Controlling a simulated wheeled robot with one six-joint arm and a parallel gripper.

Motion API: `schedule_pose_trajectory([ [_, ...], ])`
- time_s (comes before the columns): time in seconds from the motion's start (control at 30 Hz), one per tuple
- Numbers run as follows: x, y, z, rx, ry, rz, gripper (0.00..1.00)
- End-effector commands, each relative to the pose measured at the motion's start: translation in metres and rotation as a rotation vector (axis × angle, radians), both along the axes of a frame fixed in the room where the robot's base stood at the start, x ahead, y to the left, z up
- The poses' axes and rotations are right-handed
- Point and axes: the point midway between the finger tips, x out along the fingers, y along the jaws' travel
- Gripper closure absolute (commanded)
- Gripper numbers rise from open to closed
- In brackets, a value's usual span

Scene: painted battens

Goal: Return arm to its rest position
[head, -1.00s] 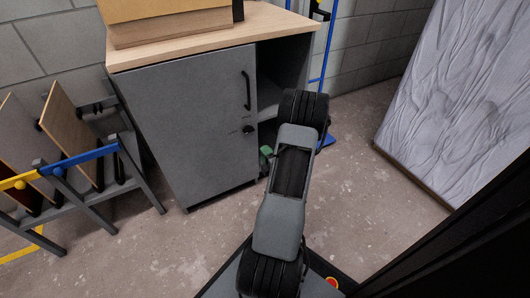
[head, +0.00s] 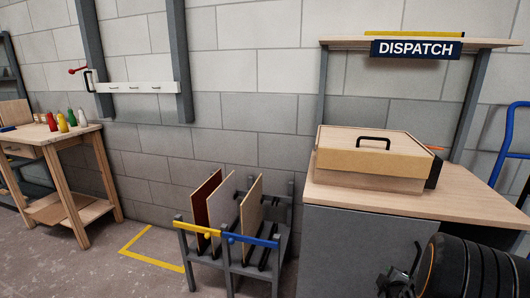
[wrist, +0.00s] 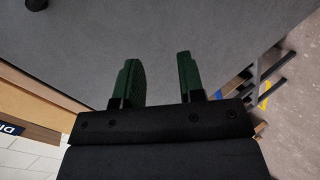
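My gripper (wrist: 158,76) shows in the wrist view with its two green fingers apart and nothing between them. A grey cabinet face (wrist: 225,30) lies beyond the fingers. In the head view a black joint of my arm fills the lower right corner, in front of the grey cabinet (head: 335,245). A small dark part at the bottom edge beside that joint may be my gripper; its fingers cannot be made out there.
A wooden box with a black handle (head: 370,155) sits on the cabinet top under a DISPATCH sign (head: 418,48). A rack (head: 232,252) holding upright boards stands left of the cabinet. A workbench (head: 50,140) with coloured bottles is far left. Floor between bench and rack looks clear.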

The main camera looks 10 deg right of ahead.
Motion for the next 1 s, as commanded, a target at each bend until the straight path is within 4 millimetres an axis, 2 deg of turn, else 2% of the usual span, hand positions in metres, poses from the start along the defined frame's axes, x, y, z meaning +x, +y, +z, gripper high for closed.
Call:
schedule_pose_trajectory([
  [0.03,0.007,0.021,0.060,0.062,0.022,-0.026,0.64],
  [0.1,0.009,0.047,0.103,0.172,0.064,-0.089,0.64],
  [0.17,0.006,0.072,0.140,0.269,0.099,-0.147,0.64],
  [0.2,0.002,0.090,0.163,0.333,0.121,-0.185,0.64],
  [0.3,-0.014,0.134,0.219,0.483,0.184,-0.278,0.64],
  [0.4,-0.038,0.177,0.265,0.626,0.249,-0.369,0.64],
  [0.5,-0.064,0.212,0.301,0.743,0.319,-0.445,0.64],
  [0.6,-0.088,0.239,0.328,0.826,0.383,-0.505,0.64],
  [0.73,-0.112,0.260,0.348,0.889,0.447,-0.559,0.64],
  [0.87,-0.124,0.268,0.356,0.918,0.482,-0.587,0.64],
  [1.0,-0.124,0.268,0.356,0.918,0.482,-0.587,0.64],
])
